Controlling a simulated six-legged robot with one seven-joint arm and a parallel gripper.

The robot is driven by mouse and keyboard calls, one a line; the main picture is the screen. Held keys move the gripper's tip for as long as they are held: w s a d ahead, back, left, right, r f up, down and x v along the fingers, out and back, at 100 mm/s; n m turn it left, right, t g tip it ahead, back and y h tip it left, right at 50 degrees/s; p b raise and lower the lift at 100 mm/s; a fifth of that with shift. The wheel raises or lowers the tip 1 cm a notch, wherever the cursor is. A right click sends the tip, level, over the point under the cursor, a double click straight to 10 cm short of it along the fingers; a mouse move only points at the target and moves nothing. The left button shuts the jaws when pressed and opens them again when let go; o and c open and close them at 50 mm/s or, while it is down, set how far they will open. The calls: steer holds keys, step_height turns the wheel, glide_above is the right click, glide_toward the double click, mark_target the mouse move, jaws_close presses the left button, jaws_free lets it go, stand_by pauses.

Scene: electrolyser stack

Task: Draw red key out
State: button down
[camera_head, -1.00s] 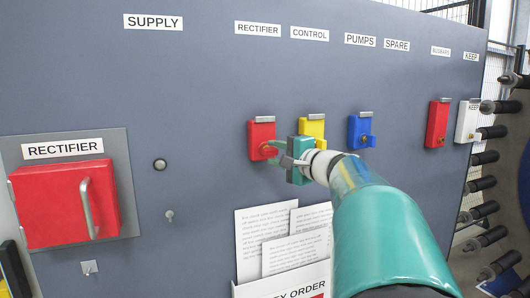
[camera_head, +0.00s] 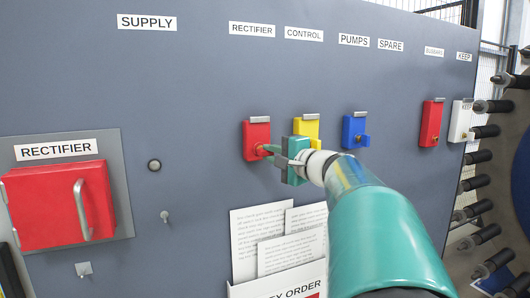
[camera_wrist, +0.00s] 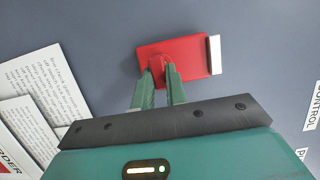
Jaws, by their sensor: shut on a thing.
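The red key (camera_wrist: 158,71) shows in the wrist view between my two green fingertips. It stands at the face of the red lock block (camera_wrist: 190,56), under the RECTIFIER label (camera_head: 252,30) on the grey panel. In the head view the red lock block (camera_head: 256,137) is seen from the side, and my gripper (camera_head: 270,153) reaches it from the right. My gripper (camera_wrist: 159,80) is shut on the red key. Whether the key's shaft is still inside the lock cannot be seen.
A yellow block (camera_head: 308,128) sits just behind my gripper, with a blue block (camera_head: 355,128) further right. Another red block (camera_head: 431,122) and a white one (camera_head: 461,121) are at far right. A paper holder (camera_head: 285,280) sits below. A red rectifier box (camera_head: 52,205) is at left.

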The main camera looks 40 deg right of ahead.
steer(key=shift+s+a, duration=0.25)
steer(key=shift+s, duration=0.55)
steer(key=shift+s, duration=0.1)
steer(key=shift+s+a, duration=0.3)
steer(key=shift+s, duration=0.65)
steer(key=shift+s+a, duration=0.25)
steer(key=shift+s, duration=0.65)
